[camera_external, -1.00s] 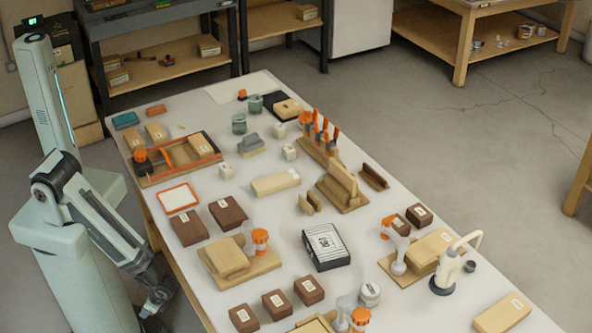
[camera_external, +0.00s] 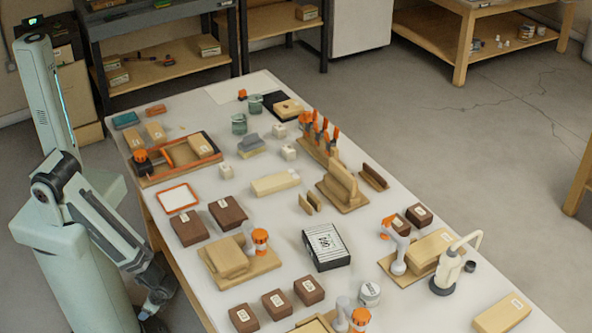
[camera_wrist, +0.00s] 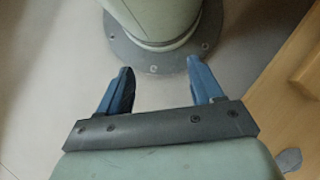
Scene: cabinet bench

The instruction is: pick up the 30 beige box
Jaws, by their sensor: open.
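Several beige boxes with small white labels are on the white bench in the external view. One lies mid-bench (camera_external: 274,183), one at the near right end (camera_external: 500,315), and one on a wooden board at the right (camera_external: 430,248). Two smaller ones are at the far left (camera_external: 156,133) (camera_external: 200,145). The labels are too small to read, so I cannot tell which is 30. My gripper (camera_wrist: 161,78) is open and empty, its two blue fingers apart. In the external view it hangs low beside the bench's left edge, away from every box.
Brown boxes (camera_external: 188,228), a black-and-white box (camera_external: 326,247), a cream pump bottle (camera_external: 450,270) and an orange-handled tool rack (camera_external: 322,137) crowd the bench. The bench's wooden side (camera_wrist: 285,85) is at the right in the wrist view.

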